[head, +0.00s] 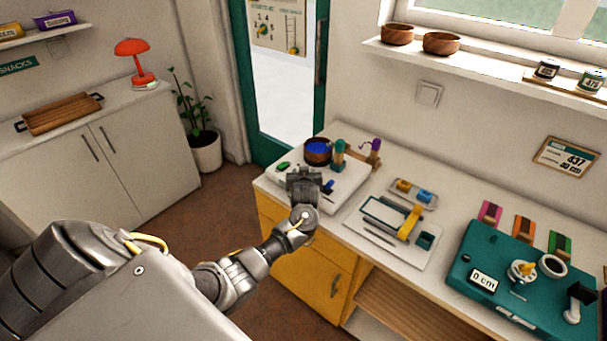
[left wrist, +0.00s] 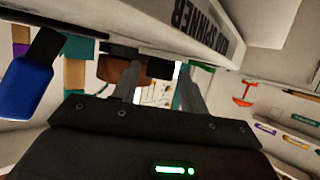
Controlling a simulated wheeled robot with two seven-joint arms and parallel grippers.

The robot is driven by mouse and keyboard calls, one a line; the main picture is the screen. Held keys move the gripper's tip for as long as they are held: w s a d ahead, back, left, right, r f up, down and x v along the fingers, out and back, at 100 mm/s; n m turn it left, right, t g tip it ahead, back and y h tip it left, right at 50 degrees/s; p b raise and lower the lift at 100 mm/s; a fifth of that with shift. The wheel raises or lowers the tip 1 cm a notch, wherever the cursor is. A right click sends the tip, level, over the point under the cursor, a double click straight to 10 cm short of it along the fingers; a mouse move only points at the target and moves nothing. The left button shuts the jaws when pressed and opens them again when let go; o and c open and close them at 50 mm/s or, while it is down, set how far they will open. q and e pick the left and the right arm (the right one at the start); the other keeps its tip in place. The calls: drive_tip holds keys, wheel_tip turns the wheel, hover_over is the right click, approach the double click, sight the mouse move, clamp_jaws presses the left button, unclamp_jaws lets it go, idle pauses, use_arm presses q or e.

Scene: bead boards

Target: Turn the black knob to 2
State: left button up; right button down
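The white bead spinner (head: 345,189) stands at the left end of the counter, with a brown bowl of blue beads (head: 318,150) on top. My left gripper (head: 303,178) is at its front edge and covers part of it. In the left wrist view the two grey fingers of my left gripper (left wrist: 160,82) are apart. A dark piece, probably the black knob (left wrist: 160,68), shows between and beyond their tips. I cannot tell whether they touch it. The number it points to is hidden. My right gripper is in neither view.
A blue lever (head: 328,186) is beside my left gripper and looms large in the left wrist view (left wrist: 28,82). A green button (head: 283,167) is on the spinner's left. A white tool board (head: 392,232) and a teal case (head: 475,250) are farther right.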

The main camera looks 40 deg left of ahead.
use_arm(q)
drive_tip(key=shift+o, duration=0.6)
drive_tip(key=v, duration=1)
drive_tip(key=shift+s+d+r+p, duration=0.2)
drive_tip(key=shift+s+p, duration=0.1)
